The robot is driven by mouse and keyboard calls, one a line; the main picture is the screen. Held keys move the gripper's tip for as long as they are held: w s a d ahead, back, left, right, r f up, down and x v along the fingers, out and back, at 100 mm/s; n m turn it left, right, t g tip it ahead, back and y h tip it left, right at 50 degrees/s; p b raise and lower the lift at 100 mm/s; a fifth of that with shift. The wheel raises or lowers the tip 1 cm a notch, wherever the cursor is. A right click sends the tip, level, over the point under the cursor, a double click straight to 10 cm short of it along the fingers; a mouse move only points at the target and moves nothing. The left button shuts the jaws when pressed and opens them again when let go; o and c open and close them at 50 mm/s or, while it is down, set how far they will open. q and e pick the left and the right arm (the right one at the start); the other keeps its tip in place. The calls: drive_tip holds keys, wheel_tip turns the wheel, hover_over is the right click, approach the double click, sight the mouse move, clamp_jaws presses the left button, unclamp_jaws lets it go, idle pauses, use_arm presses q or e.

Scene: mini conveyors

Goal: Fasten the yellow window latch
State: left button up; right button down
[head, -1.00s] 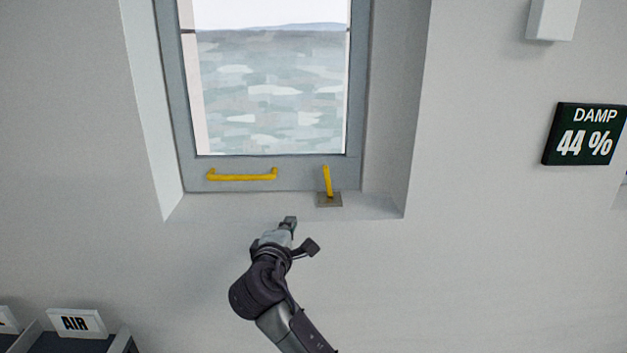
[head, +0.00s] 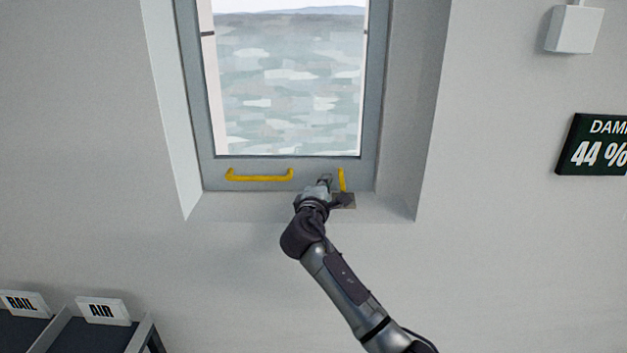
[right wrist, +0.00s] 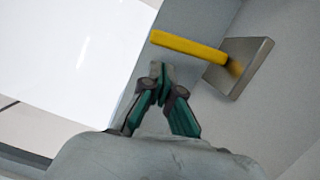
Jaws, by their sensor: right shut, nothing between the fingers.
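The yellow window latch (head: 341,180) stands nearly upright at the lower right of the window frame, on a small metal base plate (head: 347,201) on the sill. In the right wrist view, the yellow latch lever (right wrist: 187,46) runs from its metal plate (right wrist: 238,68) out to the left. My right gripper (head: 325,180) is just left of the latch in the head view. Its fingertips (right wrist: 158,72) are together and empty, close to the lever with a small gap showing in the wrist view. My left gripper is not in view.
A yellow handle (head: 259,175) is fixed on the window's lower rail (head: 305,172), left of the latch. The recess walls and sill (head: 243,209) surround the window. Bins labelled RAIL (head: 22,304) and AIR (head: 103,311) stand at lower left. A damp display (head: 597,145) hangs at right.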

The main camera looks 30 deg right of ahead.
drive_tip(key=shift+s+d+r, duration=0.15)
drive_tip(key=shift+s+d, duration=0.35)
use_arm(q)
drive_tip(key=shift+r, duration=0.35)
use_arm(e)
drive_tip(key=shift+w, duration=0.1)
drive_tip(key=shift+a, duration=0.1)
drive_tip(key=shift+s+d+r+m, duration=0.15)
drive_tip(key=shift+s+d+m, duration=0.2)
drive_tip(key=shift+d+m, duration=0.4)
drive_tip(key=shift+r+m, duration=0.1)
drive_tip(key=shift+m, duration=0.25)
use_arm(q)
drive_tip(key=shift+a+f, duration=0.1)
